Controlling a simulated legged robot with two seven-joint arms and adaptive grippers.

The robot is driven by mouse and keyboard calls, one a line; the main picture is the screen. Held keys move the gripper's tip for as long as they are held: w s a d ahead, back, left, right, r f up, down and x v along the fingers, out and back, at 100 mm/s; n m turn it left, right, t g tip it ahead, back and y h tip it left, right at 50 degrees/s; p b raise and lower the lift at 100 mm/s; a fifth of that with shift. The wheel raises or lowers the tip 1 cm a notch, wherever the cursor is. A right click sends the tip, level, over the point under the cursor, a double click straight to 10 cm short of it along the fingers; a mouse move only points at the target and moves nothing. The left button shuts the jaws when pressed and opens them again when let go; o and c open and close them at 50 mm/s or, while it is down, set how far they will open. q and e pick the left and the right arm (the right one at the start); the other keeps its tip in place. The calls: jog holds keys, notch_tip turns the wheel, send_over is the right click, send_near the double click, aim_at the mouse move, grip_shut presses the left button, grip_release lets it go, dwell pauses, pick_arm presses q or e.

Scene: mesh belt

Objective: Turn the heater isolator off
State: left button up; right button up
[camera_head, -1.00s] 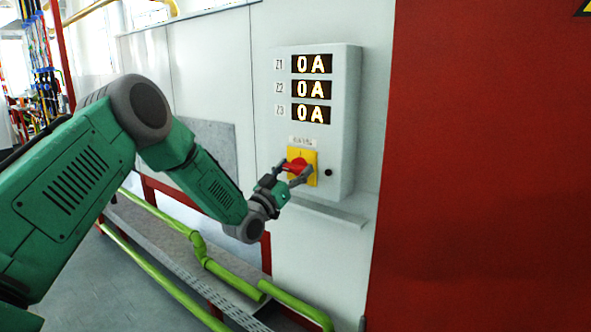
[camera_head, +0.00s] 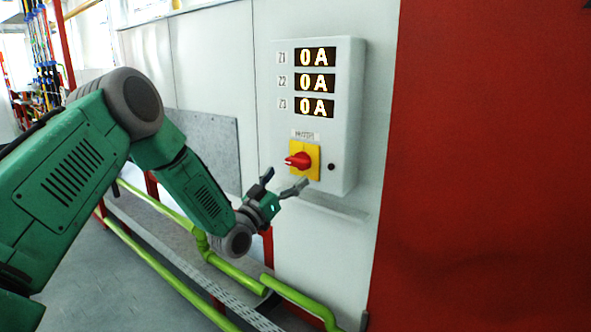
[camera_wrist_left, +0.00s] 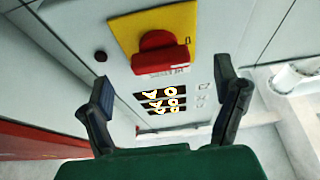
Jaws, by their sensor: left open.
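The heater isolator is a red rotary knob (camera_head: 298,160) on a yellow plate (camera_head: 311,168), low on a white box (camera_head: 345,130). The knob's handle lies roughly level and points left in the head view. Three displays above it, Z1 to Z3, each read 0 A. My left gripper (camera_head: 283,181) is open and empty, below and left of the knob and apart from it. In the left wrist view the knob (camera_wrist_left: 160,54) and yellow plate (camera_wrist_left: 185,22) show beyond the spread fingers (camera_wrist_left: 165,95). My right gripper is not in view.
A small black button (camera_head: 331,167) sits right of the yellow plate. A ledge (camera_head: 335,204) juts out below the box. A red panel (camera_head: 480,170) stands at the right. Green pipes (camera_head: 235,272) run low along the wall.

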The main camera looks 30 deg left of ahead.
pick_arm(q)
jog(key=v, duration=0.7)
jog(key=shift+a, duration=0.15)
jog(key=shift+w+f, duration=0.1)
